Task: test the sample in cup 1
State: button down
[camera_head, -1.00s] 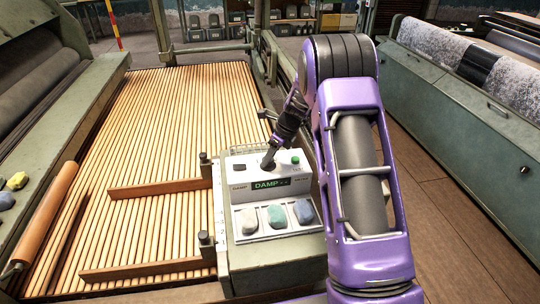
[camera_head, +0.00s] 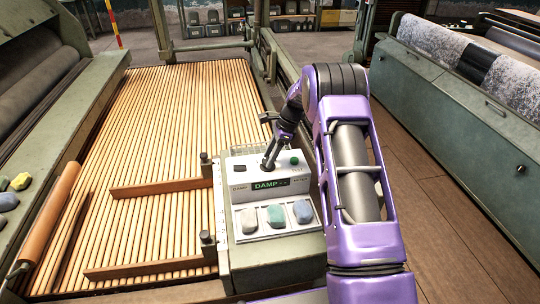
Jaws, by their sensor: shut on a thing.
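The damp tester (camera_head: 245,262) is a pale box with a sloped front, beside the slatted bed. Its display (camera_head: 270,184) shows DAMP and what look like dashes. Three cups in a row on its front hold a whitish lump (camera_head: 249,221), a green lump (camera_head: 275,217) and a blue-grey lump (camera_head: 303,211). I cannot read cup numbers. A green button (camera_head: 294,160) sits at the panel's upper right, and a dark square (camera_head: 238,169) at its left. My gripper (camera_head: 268,165) is at the panel's middle, shut on a small dark part that its fingers mostly hide.
The slatted bed (camera_head: 165,110) lies to the left, with wooden bars (camera_head: 150,270) reaching to the tester. More lumps (camera_head: 20,181) rest on the left machine's ledge. A green machine (camera_head: 470,130) stands at the right, with bare floor (camera_head: 445,235) before it.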

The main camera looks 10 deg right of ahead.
dwell(0.3)
jog(key=shift+c, duration=1.8)
grip_release()
jog(key=p+v, duration=0.1)
jog(key=v, duration=1.6)
jog(key=shift+r+p, duration=0.25)
jog(key=shift+p, duration=0.1)
